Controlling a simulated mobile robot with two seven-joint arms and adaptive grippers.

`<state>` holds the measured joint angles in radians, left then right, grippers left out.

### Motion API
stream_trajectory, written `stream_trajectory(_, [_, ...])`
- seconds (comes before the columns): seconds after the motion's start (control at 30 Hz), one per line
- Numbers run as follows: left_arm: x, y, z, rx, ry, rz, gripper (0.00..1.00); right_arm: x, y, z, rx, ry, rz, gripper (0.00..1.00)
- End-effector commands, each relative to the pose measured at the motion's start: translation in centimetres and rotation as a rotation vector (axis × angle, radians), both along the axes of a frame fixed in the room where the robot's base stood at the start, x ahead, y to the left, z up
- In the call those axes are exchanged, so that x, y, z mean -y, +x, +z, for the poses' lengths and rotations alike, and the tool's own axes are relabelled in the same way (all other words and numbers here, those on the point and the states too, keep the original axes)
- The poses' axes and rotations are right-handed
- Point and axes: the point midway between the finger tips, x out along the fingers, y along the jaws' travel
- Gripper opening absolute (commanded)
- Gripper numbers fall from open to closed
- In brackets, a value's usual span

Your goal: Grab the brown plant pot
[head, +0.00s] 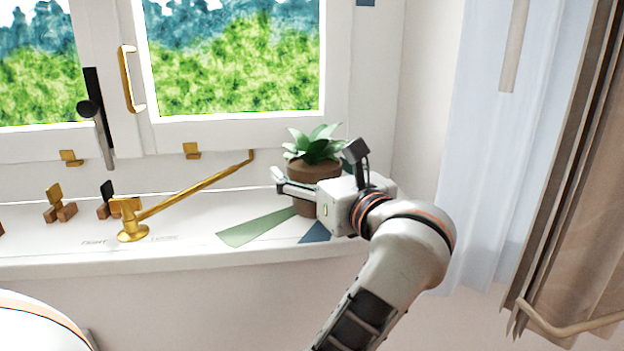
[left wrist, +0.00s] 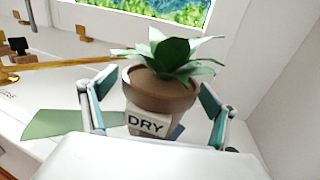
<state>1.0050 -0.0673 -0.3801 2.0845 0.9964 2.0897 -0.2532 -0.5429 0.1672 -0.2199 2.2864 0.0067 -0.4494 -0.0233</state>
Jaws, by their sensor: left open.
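The brown plant pot (head: 314,172) with a green leafy plant (head: 314,145) stands upright on the white window sill, at the right of the window. My left gripper (head: 316,168) is open in front of it, with one finger on either side of the pot. In the left wrist view the pot (left wrist: 160,95) sits between the two spread fingers of the gripper (left wrist: 158,84). A light label reading "DRY" (left wrist: 146,124) shows at the pot's front. The gripper hides part of the pot's lower body in the head view. My right gripper is not in view.
A gold window stay (head: 190,192) slants across the sill (head: 60,235) left of the pot. Small brass and black catches (head: 60,203) stand farther left. The wall is close on the right, with sheer and brown curtains (head: 570,200) beyond.

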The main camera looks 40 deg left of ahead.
Motion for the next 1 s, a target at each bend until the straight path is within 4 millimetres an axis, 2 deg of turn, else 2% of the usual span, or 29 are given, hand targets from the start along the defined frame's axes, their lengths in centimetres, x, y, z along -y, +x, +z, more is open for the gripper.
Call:
stream_trajectory(0.07, [0.0,0.0,0.0,0.001,0.000,0.000,0.87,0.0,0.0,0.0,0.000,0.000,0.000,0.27])
stream_trajectory(0.33, [0.0,0.0,0.0,0.000,0.000,0.000,0.21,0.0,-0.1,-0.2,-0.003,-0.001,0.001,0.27])
stream_trajectory(0.67, [0.0,-0.1,0.8,0.005,0.001,0.002,0.21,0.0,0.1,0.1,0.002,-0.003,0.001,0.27])
stream_trajectory(0.87, [0.0,-0.3,4.2,0.015,0.001,0.002,0.21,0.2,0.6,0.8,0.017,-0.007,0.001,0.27])
stream_trajectory(1.0, [0.1,-0.4,7.8,0.018,0.001,0.001,0.21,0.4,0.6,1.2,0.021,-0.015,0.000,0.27])
